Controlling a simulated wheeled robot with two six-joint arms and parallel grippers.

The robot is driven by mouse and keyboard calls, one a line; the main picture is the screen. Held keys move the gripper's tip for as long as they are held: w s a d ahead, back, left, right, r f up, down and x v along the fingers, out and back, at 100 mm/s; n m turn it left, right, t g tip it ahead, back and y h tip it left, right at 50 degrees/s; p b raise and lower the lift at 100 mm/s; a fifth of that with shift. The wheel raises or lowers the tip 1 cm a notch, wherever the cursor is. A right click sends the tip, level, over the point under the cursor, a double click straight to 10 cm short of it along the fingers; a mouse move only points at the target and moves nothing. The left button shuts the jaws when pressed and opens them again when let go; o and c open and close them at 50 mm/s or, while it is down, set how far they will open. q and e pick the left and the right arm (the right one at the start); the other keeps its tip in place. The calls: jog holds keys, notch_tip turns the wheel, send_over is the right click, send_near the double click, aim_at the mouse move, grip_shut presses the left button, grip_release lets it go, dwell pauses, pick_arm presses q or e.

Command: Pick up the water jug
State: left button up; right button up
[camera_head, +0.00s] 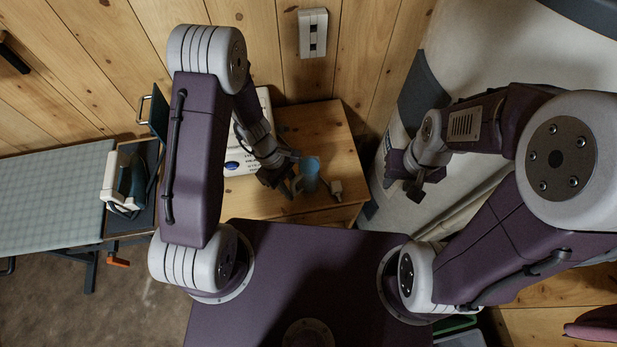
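A small translucent blue vessel (309,172), which looks like the water jug, stands on the wooden table (335,130) near its front edge. My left gripper (286,186) is just to the left of it, with its fingers apart and pointing down toward the table. Whether a finger touches the vessel I cannot tell. My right gripper (403,187) is open and empty, off the table's right side in front of the white curved surface.
A white box with a blue oval (238,163) is on the table behind my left arm. An iron (131,182) rests at the end of the ironing board (55,195). A wooden wall (350,50) closes the back.

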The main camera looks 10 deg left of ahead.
pick_arm(q)
jog(key=shift+d+f, duration=0.1)
jog(key=shift+d, duration=0.05)
grip_shut()
dwell(1.3)
